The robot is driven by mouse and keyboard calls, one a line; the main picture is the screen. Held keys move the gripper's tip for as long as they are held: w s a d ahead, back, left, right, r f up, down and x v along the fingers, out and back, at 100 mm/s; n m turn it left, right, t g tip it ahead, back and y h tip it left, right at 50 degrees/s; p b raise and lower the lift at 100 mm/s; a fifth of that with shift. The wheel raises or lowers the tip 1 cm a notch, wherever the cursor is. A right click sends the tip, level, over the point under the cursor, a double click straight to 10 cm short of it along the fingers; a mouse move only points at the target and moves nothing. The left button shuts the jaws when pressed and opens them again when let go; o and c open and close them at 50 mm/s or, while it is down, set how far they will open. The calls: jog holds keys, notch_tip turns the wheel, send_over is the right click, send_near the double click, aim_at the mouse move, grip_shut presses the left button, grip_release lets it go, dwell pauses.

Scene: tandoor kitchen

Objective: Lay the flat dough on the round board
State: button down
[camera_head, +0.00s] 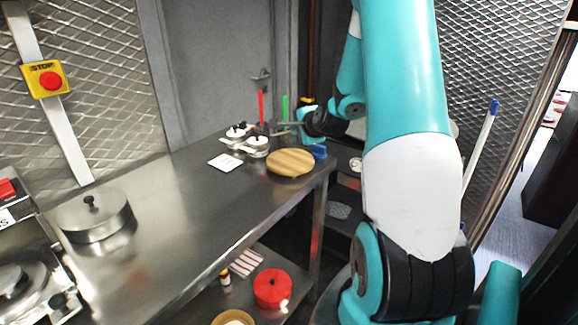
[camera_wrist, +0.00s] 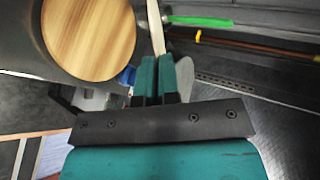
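The round wooden board (camera_head: 290,162) lies flat and bare near the right end of the steel counter. It also shows at the upper left of the wrist view (camera_wrist: 90,35). My gripper (camera_head: 281,128) is beyond the board in the head view, above the counter's far right end. In the wrist view my gripper's teal fingers (camera_wrist: 157,66) are close together. A thin pale strip, apparently the flat dough seen edge-on (camera_wrist: 156,28), sticks out from between them. It is beside the board, not over it. The head view does not show the dough clearly.
White lidded pots (camera_head: 257,147) and a white square card (camera_head: 225,162) are left of the board. A red upright item (camera_head: 262,105) and a green one (camera_head: 285,108) stand behind. A lidded steel pot (camera_head: 95,218) is at the left. The counter's middle is clear.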

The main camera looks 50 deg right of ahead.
notch_tip(320, 180, down, 6)
jog(key=b, duration=0.4)
jog(key=c, duration=1.5)
grip_release()
jog(key=v, duration=0.8)
jog(key=shift+p, duration=0.4)
jog(key=shift+r, duration=0.1)
